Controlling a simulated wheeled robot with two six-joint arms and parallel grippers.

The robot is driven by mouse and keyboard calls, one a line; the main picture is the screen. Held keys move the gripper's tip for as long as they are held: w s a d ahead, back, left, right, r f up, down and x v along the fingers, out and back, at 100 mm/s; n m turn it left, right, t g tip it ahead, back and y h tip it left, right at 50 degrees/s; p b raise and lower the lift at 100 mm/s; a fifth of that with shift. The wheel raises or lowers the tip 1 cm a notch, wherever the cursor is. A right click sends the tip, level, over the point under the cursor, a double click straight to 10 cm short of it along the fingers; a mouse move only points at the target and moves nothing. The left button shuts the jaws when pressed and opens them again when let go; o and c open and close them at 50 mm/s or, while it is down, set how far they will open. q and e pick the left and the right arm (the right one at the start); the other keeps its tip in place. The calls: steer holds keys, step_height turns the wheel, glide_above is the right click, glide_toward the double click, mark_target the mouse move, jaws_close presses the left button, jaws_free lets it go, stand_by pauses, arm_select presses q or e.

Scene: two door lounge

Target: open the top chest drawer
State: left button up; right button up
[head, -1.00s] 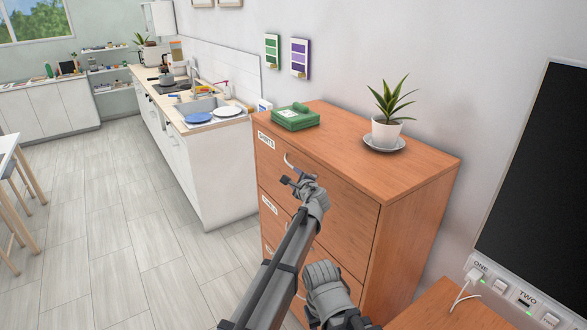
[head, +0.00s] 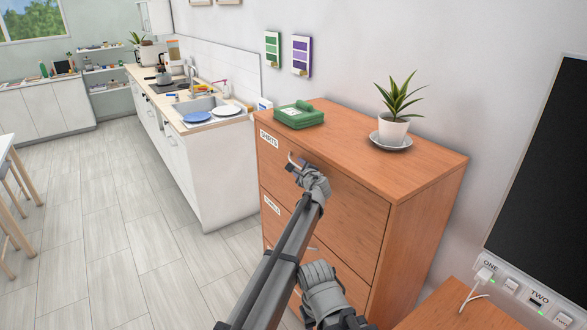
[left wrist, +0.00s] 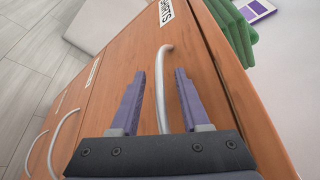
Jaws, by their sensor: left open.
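The wooden chest (head: 415,225) stands against the wall with its drawers closed. Its top drawer (head: 340,195) has a label reading "SHIRTS" and a curved metal handle (head: 291,157). My left gripper (head: 296,168) is at this handle in the head view and partly covers it. In the left wrist view, my left gripper (left wrist: 158,85) is open, with the top drawer handle (left wrist: 165,60) running between its two purple fingers. My right gripper is not in view.
On the chest top are a green box (head: 299,115) and a potted plant (head: 393,128) on a saucer. Lower drawer handles (left wrist: 65,130) show in the left wrist view. The floor (head: 120,240) left of the chest is clear.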

arm_select(q)
steer(key=shift+d, duration=0.1)
steer(key=shift+c, duration=0.2)
jaws_close()
stand_by(1.2)
